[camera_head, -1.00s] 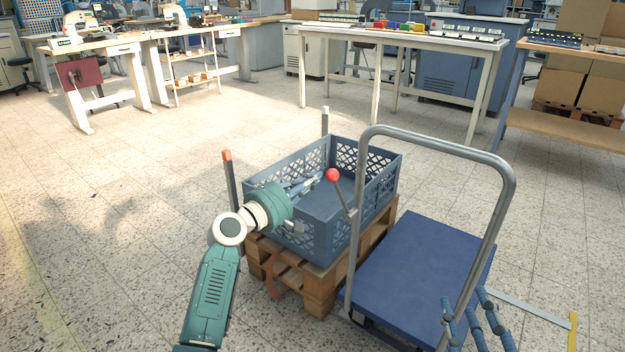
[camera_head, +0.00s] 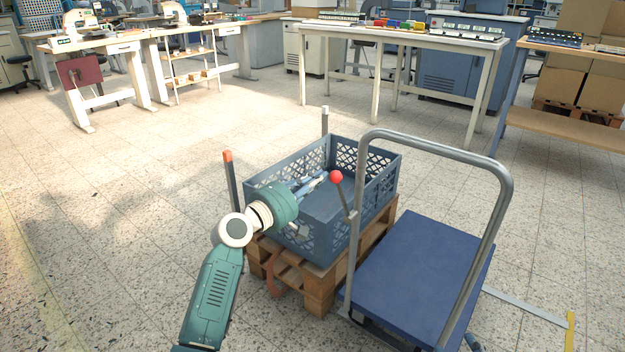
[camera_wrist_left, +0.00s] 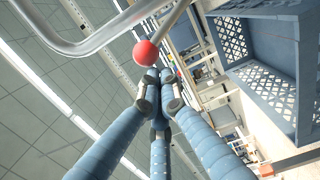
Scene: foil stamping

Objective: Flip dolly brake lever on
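The dolly (camera_head: 425,275) has a blue deck and a bent grey tube handle (camera_head: 440,147). Its brake lever is a thin rod (camera_head: 345,202) topped by a red ball (camera_head: 336,177), beside the left upright of the handle. The lever leans left. My left gripper (camera_head: 322,178) is just left of the ball, over the crate. In the left wrist view its fingertips (camera_wrist_left: 158,92) are drawn together with nothing seen between them, right by the red ball (camera_wrist_left: 145,53); touching cannot be told.
A blue-grey crate (camera_head: 318,248) on a wooden pallet (camera_head: 320,285) stands left of the dolly. A post with an orange tip (camera_head: 228,157) stands at the pallet's left. Workbenches line the back. The floor at left is clear.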

